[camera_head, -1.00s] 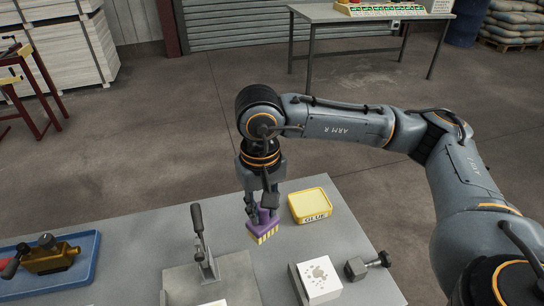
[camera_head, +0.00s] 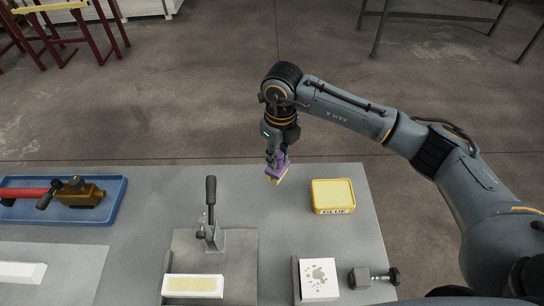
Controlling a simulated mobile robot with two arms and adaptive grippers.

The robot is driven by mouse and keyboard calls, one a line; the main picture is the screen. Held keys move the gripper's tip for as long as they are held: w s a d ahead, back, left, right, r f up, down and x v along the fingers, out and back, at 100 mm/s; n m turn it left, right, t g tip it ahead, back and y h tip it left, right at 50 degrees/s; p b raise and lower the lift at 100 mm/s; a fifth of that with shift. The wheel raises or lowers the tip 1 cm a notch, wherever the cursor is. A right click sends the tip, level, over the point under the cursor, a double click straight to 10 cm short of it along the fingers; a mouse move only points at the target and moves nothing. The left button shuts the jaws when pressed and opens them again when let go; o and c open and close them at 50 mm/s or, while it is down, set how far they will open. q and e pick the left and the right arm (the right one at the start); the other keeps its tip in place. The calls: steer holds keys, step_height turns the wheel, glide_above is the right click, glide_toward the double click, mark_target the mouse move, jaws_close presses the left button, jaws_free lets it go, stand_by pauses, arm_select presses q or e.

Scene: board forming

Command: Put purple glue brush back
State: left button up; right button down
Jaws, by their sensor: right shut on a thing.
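The purple glue brush (camera_head: 276,171) with yellow bristles is in my right gripper (camera_head: 275,158), which is shut on it. The brush hangs bristles down near the far edge of the table, to the left of the yellow glue box (camera_head: 333,195). I cannot tell whether its bristles touch the table. The yellow glue box, marked GLUE, sits on the table at the right. My left gripper is not in view.
The grey table (camera_head: 150,233) carries a blue tray (camera_head: 121,200) with a tool at the left, a toggle clamp (camera_head: 211,230), a white board with a yellow top (camera_head: 193,286), a white block (camera_head: 319,279) and a screw clamp (camera_head: 372,278). The table between brush and clamp is clear.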

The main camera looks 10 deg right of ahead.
steer(key=m, duration=0.1)
steer(key=f+m, duration=0.1)
steer(key=m, duration=0.1)
steer(key=a+m, duration=0.1)
steer(key=shift+w+a+f, duration=0.1)
steer(key=shift+w+f, duration=0.1)
steer(key=shift+w, duration=0.05)
steer(key=shift+a+f+m, duration=0.1)
steer(key=shift+f+m, duration=0.2)
steer(key=shift+m, duration=0.6)
steer(key=shift+w+a+f+m+p, duration=0.1)
steer(key=shift+f+m+p, duration=0.2)
steer(key=shift+m, duration=0.2)
arm_select(q)
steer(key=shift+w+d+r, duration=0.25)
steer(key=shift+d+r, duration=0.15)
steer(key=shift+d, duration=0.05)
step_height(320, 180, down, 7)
steer(key=b, duration=0.7)
arm_select(e)
step_height(320, 180, down, 8)
arm_select(q)
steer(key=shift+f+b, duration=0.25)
steer(key=shift+b, duration=0.05)
arm_select(e)
steer(key=shift+f, duration=0.25)
steer(key=c, duration=1)
jaws_free()
steer(key=shift+c, duration=0.2)
